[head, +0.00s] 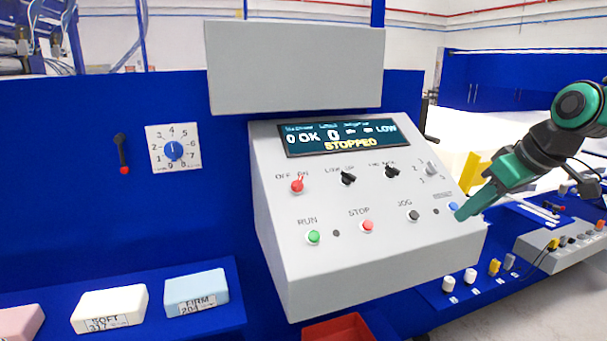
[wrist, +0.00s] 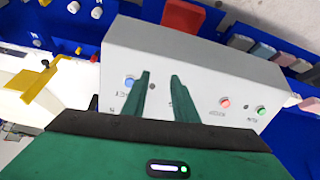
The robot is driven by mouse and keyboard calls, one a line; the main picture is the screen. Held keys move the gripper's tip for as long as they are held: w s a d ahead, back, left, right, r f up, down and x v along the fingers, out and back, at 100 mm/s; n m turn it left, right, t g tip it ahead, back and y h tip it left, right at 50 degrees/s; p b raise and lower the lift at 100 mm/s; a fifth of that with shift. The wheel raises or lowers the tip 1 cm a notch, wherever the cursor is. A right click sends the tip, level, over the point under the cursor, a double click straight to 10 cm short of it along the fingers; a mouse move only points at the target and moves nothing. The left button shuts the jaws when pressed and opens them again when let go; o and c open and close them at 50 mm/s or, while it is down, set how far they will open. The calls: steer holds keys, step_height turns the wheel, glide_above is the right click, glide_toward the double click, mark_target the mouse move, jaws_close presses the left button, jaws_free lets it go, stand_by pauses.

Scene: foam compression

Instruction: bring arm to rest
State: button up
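My gripper (head: 462,214) is at the right end of the grey control console (head: 300,262) in the head view, its green fingers pointing down-left close to a blue button (head: 453,206). In the wrist view the two fingers of my gripper (wrist: 159,76) stand apart with an empty gap, over the console's face. The blue button (wrist: 129,83) is just left of the left finger there. I cannot tell whether a fingertip touches the console. The display (head: 343,137) reads "STOPPED".
Foam blocks marked SOFT (head: 108,303) and FIRM (head: 195,288) lie on a blue shelf at the lower left. A red bin (head: 338,330) sits below the console. A dial (head: 173,150) and a lever (head: 122,153) are on the blue wall. A yellow part (wrist: 38,86) stands left in the wrist view.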

steer(key=s+d+f+m+g, duration=0.1)
steer(key=s+f+m+g, duration=0.1)
steer(key=s+f, duration=0.3)
steer(key=s+d+f+m+g+h, duration=0.1)
steer(key=s+f+m, duration=0.4)
steer(key=s, duration=0.6)
steer(key=s+d+f+m+g+h, duration=0.1)
steer(key=s+d+f+m+g, duration=0.2)
steer(key=s+f, duration=0.3)
steer(key=s+m, duration=0.1)
steer(key=s, duration=0.1)
steer(key=shift+s+d, duration=0.25)
steer(key=shift+s, duration=0.15)
steer(key=shift+f, duration=0.1)
